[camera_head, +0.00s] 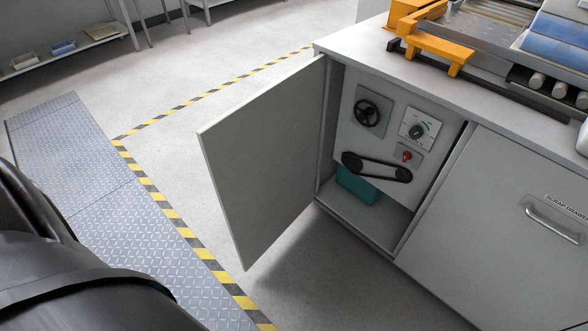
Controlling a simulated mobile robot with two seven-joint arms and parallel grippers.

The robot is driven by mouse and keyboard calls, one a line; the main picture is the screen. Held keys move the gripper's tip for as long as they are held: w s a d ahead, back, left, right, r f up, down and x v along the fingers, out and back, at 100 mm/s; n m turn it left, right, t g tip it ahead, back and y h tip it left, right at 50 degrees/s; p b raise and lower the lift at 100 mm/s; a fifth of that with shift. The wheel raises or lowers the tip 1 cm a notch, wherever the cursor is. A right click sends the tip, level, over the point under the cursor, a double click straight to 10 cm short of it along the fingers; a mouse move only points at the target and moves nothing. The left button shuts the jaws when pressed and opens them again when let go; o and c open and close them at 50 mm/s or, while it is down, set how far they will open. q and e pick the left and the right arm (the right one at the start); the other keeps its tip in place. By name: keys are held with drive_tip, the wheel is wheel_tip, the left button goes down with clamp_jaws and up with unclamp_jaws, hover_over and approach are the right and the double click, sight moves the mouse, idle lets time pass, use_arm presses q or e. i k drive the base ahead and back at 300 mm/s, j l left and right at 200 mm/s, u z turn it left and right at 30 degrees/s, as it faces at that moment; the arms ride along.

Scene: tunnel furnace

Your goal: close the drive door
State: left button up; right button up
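The drive door (262,165) is a flat light grey panel, hinged at the left side of the cabinet opening. It stands wide open, swung out to the left over the floor. Inside the drive compartment (382,205) I see a black handwheel (366,113), a dial with a black knob (417,130), a red switch (406,156), a black belt (376,167) and a teal block (357,185). A black arm part of mine fills the lower left corner, apart from the door in the picture. Neither of my grippers is in view.
To the right is a closed scrap drawer (500,225) with a bar handle (555,224). The worktop (405,75) above carries an orange bracket and rollers. Yellow-black floor tape (170,212) borders a metal tread plate (110,190). The floor around the door looks clear.

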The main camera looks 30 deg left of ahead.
sight(260, 156)
drive_tip(key=j+z, duration=0.3)
drive_tip(key=z, duration=0.15)
drive_tip(key=j+z, duration=0.35)
drive_tip(key=z, duration=0.15)
drive_tip(key=k+j, duration=0.1)
drive_tip(key=j, duration=0.45)
drive_tip(key=k+j, duration=0.1)
drive_tip(key=j, duration=1)
drive_tip(key=k+j, duration=0.15)
drive_tip(key=j, duration=0.4)
drive_tip(key=k+j, duration=0.1)
drive_tip(key=j, duration=0.5)
drive_tip(key=k+l, duration=0.1)
drive_tip(key=l, duration=0.25)
drive_tip(key=k+l, duration=0.15)
drive_tip(key=l, duration=0.25)
